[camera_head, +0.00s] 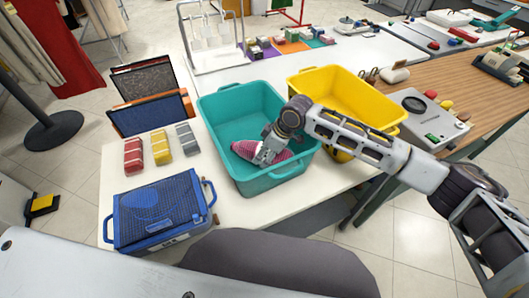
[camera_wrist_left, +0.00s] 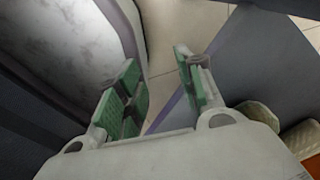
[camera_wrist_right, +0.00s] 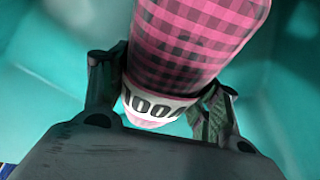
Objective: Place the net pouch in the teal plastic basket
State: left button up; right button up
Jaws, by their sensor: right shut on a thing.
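The net pouch (camera_head: 247,150) is pink with a dark check pattern and lies inside the teal plastic basket (camera_head: 214,110), low near its floor. My right gripper (camera_head: 268,155) reaches down into the basket and is shut on the pouch. In the right wrist view the pouch (camera_wrist_right: 190,45), with a white band marked with dark print, sits between the two fingers. Whether the pouch touches the basket floor is hard to tell. My left gripper (camera_wrist_left: 160,90) shows only in its wrist view; its green-padded fingers are apart with nothing between them.
A yellow basket (camera_head: 370,118) stands right of the teal one. A blue case (camera_head: 158,212) and red, yellow and grey blocks (camera_head: 160,148) lie left on the white table. A grey device (camera_head: 428,115) sits on the wooden counter.

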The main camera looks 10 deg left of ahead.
jog(key=o, duration=0.9)
jog(key=shift+f, duration=0.1)
jog(key=o, duration=0.3)
jog(key=shift+o, duration=0.2)
jog(key=shift+d+r, duration=0.2)
jog(key=shift+r, duration=0.45)
jog(key=v, duration=0.4)
jog(key=shift+d+r, duration=0.15)
jog(key=shift+r, duration=0.1)
jog(key=v, duration=0.4)
jog(key=shift+s+r, duration=0.1)
jog(key=shift+r, duration=0.2)
jog(key=shift+v, duration=0.9)
jog(key=shift+r+p, duration=0.55)
pick_arm(q)
notch_tip(320, 180, up, 9)
jog(key=s+d+p, duration=0.2)
jog(key=p, duration=0.6)
jog(key=shift+s+d, duration=0.35)
jog(key=shift+s, duration=0.05)
pick_arm(e)
notch_tip(320, 180, up, 8)
